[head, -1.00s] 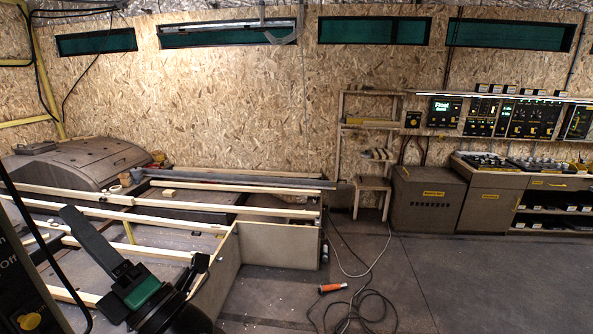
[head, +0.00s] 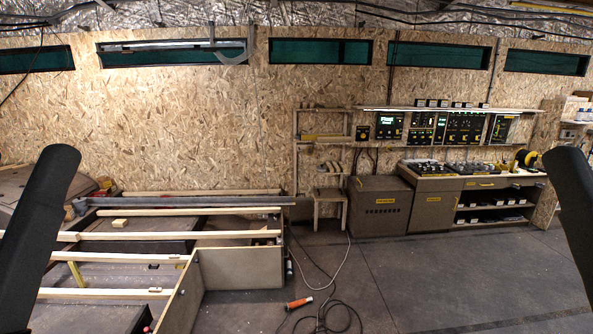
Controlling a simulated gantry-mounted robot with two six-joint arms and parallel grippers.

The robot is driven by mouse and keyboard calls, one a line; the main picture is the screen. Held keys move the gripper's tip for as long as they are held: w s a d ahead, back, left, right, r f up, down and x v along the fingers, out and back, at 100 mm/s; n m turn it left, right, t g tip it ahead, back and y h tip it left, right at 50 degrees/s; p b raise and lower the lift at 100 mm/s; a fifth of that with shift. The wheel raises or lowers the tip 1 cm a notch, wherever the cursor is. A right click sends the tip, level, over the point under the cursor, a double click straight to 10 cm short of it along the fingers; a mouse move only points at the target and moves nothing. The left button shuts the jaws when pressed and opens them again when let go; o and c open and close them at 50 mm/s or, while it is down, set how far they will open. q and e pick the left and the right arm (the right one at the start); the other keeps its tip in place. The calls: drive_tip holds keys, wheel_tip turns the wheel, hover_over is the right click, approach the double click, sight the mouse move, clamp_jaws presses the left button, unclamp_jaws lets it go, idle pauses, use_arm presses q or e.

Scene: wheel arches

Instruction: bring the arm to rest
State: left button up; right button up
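A dark, blunt-ended link of my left arm (head: 42,230) rises at the left edge of the head view. A similar dark link of my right arm (head: 575,215) shows at the right edge, cut off by the frame. Both stand nearly upright and apart from each other. No fingers of either gripper can be made out, and neither link is seen touching anything.
A low wooden frame with pale beams (head: 180,236) and a side panel (head: 240,268) fills the lower left. An orange-handled tool (head: 298,303) and cables lie on the floor. A cabinet (head: 380,205) and workbench (head: 432,210) stand along the wall. The right floor (head: 450,275) is clear.

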wheel_tip(320, 180, up, 27)
drive_tip(key=p, duration=2.3)
drive_tip(key=shift+p, duration=0.3)
